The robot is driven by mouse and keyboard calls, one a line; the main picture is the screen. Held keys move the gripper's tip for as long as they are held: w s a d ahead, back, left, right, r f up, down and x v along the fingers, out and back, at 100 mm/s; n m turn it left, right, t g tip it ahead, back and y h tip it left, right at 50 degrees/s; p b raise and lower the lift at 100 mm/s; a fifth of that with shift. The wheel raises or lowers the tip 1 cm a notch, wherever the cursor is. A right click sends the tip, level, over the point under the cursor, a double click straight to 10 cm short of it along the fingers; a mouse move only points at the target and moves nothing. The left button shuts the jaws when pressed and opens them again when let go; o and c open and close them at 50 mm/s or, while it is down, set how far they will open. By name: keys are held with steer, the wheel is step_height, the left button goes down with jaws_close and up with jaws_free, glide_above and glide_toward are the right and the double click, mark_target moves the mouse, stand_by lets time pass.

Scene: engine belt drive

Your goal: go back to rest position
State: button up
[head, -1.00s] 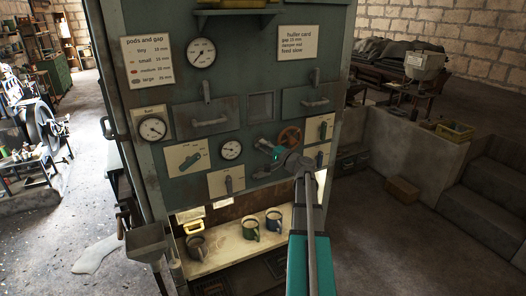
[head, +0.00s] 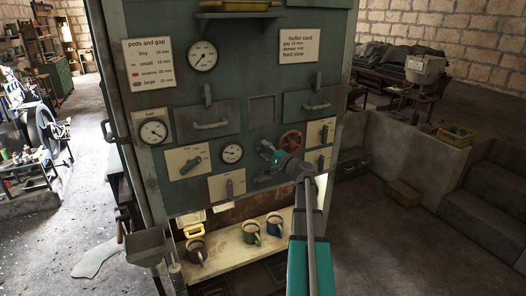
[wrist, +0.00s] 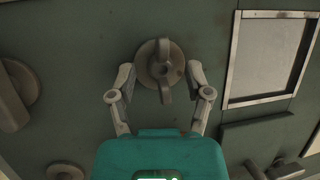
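My gripper (head: 263,150) is in front of the green machine panel (head: 255,82), at the right of its lower half, beside a red-brown handwheel (head: 291,140). In the wrist view my gripper (wrist: 161,76) is open, its two fingers spread left and right of a round grey knob (wrist: 150,68) with an upright bar. Gaps show between the fingers and the knob, and nothing is held. How far the fingertips are from the panel is hard to tell.
Several handles and dials, such as a white gauge (head: 202,55), stick out of the panel. Mugs, including a blue one (head: 251,233), stand on the lit shelf (head: 225,256) below. A grey hopper (head: 146,246) juts out at lower left. Open floor (head: 400,240) lies to the right.

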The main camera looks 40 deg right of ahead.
steer(key=shift+s+a, duration=0.1)
steer(key=shift+s, duration=0.05)
stand_by(0.3)
steer(key=a+f+n+g+y+p, duration=0.3)
steer(key=a+n+g, duration=0.2)
steer(key=a, duration=1)
steer(key=a+f+n+g+y+p, duration=0.25)
steer(key=a+n+g, duration=0.2)
steer(key=a, duration=0.95)
steer(key=s+a+f+n+g+h+p, duration=0.2)
steer(key=s+a+n+g+h+p, duration=0.1)
steer(key=s+a, duration=0.5)
steer(key=s+a+f+n+g+h+p, duration=0.2)
steer(key=s+a+n+g+h+p, duration=0.1)
steer(key=s+a+g+h, duration=0.2)
steer(key=shift+s+a+f+g+h, duration=0.35)
steer(key=shift+s+a+g, duration=0.95)
steer(key=shift+s, duration=0.5)
